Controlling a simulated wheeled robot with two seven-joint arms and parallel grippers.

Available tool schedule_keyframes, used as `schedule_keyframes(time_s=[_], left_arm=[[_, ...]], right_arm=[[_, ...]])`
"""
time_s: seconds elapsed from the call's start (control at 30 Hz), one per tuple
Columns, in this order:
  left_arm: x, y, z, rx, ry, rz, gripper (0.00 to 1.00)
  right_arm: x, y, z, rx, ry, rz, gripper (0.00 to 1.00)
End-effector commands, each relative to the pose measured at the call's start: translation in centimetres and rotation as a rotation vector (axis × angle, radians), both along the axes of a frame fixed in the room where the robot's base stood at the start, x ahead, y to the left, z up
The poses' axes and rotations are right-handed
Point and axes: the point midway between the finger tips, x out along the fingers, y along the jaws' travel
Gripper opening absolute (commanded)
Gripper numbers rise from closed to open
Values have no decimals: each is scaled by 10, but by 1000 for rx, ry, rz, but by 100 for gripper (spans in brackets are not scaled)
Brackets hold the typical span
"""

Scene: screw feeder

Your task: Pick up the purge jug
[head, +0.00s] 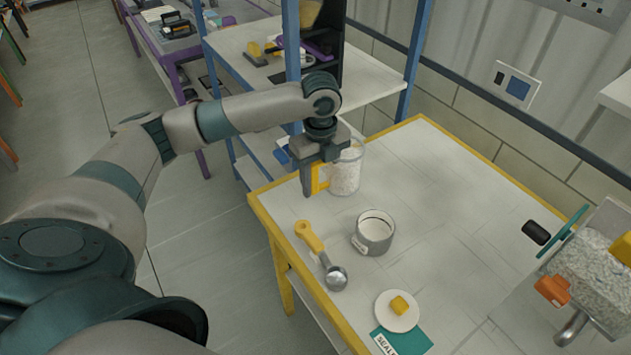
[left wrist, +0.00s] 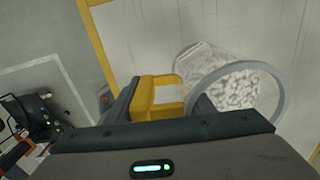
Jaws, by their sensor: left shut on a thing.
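The purge jug (head: 346,174) is a clear jug with a yellow handle and whitish granules inside. In the head view it is at the far left part of the table, upright. My left gripper (head: 315,183) is shut on its yellow handle from above. In the left wrist view the jug (left wrist: 243,92) shows its round rim and the granules, with the handle (left wrist: 158,97) between the fingers. Whether the jug's base touches the table is hard to tell. My right gripper is in neither view.
On the table (head: 440,170) are a grey cup (head: 373,233), a yellow-handled scoop (head: 312,240), a white dish (head: 397,311) with a yellow piece, and a green card (head: 412,342). A granule-filled feeder (head: 590,275) stands at the right. Blue shelf posts (head: 415,60) rise behind the jug.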

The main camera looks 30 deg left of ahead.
Motion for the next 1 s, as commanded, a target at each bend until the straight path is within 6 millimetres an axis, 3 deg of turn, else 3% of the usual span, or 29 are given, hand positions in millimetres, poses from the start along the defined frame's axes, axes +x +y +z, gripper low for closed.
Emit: schedule_keyframes(time_s=[0.2,0.4,1.0], left_arm=[[-23,-30,22,-4,-5,-4,2],[-37,-45,36,-3,-3,-2,2],[-43,-50,41,-1,-2,1,2]], right_arm=[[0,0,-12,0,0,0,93],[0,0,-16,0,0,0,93],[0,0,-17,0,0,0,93]])
